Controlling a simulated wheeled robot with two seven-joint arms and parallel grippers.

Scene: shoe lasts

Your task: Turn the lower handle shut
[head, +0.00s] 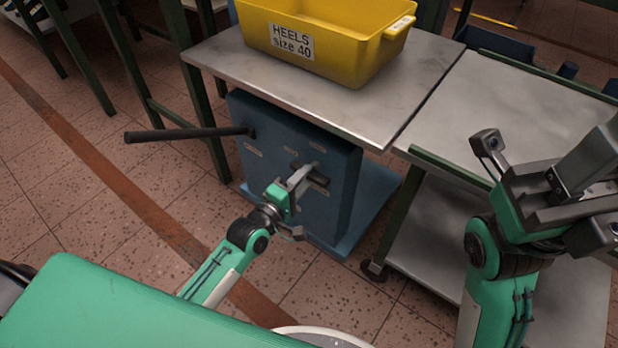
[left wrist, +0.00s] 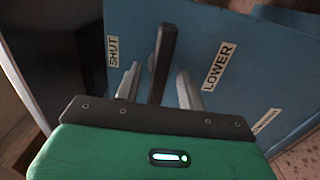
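The lower handle is a dark lever (left wrist: 163,55) on the front of a blue cabinet (head: 343,210). In the left wrist view it stands between a SHUT label (left wrist: 112,50) and a LOWER label (left wrist: 218,66). In the head view its dark end (head: 316,178) shows beside my left gripper (head: 302,177). My left gripper is open, with one finger on each side of the lever. In the left wrist view (left wrist: 158,85), gaps show between lever and fingers. My right gripper (head: 585,195) is at the right edge, away from the cabinet, its grey fingers apart.
Another long dark handle (head: 185,134) sticks out leftward from the cabinet's upper part. A metal table (head: 225,62) above it carries a yellow HEELS bin (head: 350,50). A second metal-topped table (head: 500,95) stands to the right. Floor (head: 120,215) is open on the left.

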